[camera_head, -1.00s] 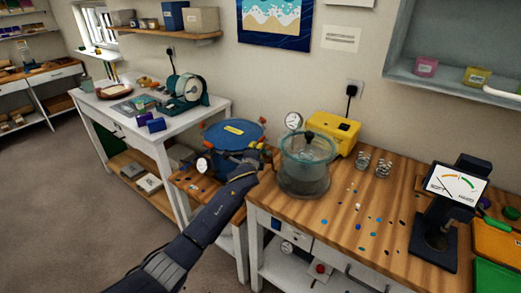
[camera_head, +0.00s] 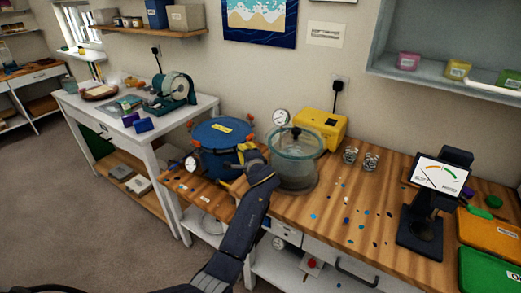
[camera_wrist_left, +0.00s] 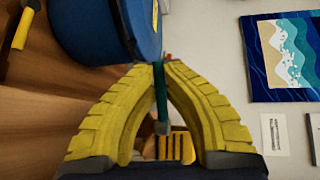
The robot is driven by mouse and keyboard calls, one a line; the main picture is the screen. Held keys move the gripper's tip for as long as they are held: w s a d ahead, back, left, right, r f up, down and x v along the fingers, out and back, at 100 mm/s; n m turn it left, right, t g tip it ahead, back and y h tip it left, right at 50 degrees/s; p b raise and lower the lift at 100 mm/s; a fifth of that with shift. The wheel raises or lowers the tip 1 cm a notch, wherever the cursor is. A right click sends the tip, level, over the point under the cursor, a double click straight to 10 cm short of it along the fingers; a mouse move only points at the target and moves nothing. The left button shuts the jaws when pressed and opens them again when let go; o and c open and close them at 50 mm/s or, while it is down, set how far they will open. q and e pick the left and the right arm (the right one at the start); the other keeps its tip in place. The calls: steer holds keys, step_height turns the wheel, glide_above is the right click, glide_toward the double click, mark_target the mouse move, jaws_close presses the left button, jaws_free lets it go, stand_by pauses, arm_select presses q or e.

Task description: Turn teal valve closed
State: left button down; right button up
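A narrow teal bar, which looks like the teal valve's handle (camera_wrist_left: 160,92), lies between the yellow fingers of my left gripper (camera_wrist_left: 160,66) in the left wrist view. The fingertips come together on either side of its upper end. A grey piece is at its lower end. In the head view my left gripper (camera_head: 247,157) is between the blue pot (camera_head: 222,150) and the glass chamber (camera_head: 296,172) with a teal rim, and the valve is hidden there. The blue pot also shows in the left wrist view (camera_wrist_left: 100,30). My right gripper is out of view.
A yellow box (camera_head: 321,127) and a round gauge (camera_head: 281,117) stand behind the chamber. Another gauge (camera_head: 191,163) is at the pot's left. Two metal coils (camera_head: 371,161) and small coloured spots lie on the wooden bench (camera_head: 330,232). A meter on a stand (camera_head: 440,177) is at right.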

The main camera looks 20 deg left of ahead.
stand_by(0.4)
arm_select(q)
steer(key=c, duration=1.5)
jaws_free()
steer(key=shift+v, duration=3.8)
steer(key=shift+w, duration=0.1)
